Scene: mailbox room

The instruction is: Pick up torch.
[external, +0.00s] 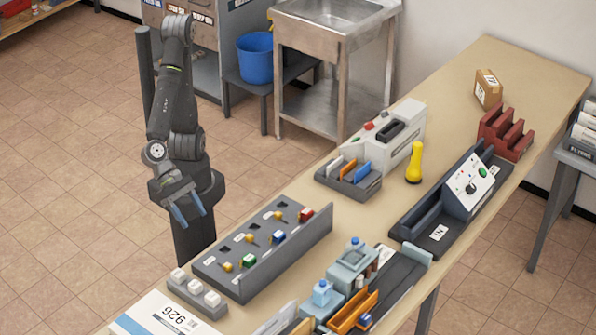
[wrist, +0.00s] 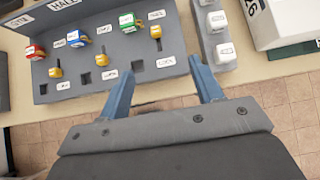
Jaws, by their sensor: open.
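The torch (external: 414,163) is yellow, with a wider bottom end. It stands upright on the long table, between the white-grey machine and the dark grey tray with a control panel. It does not show in the wrist view. My gripper (external: 190,215) is at the left, by the near-left edge of the table, well apart from the torch. Its two blue fingers are spread with nothing between them; they also show in the wrist view (wrist: 160,78), in front of the key panel's edge.
A grey key panel (external: 235,262) with keys and coloured tags lies nearest my gripper, with a raised wall on its right. A white-grey machine (external: 405,125) and a grey card holder (external: 345,185) stand left of the torch. The far table end has clear room around a small box (external: 488,92).

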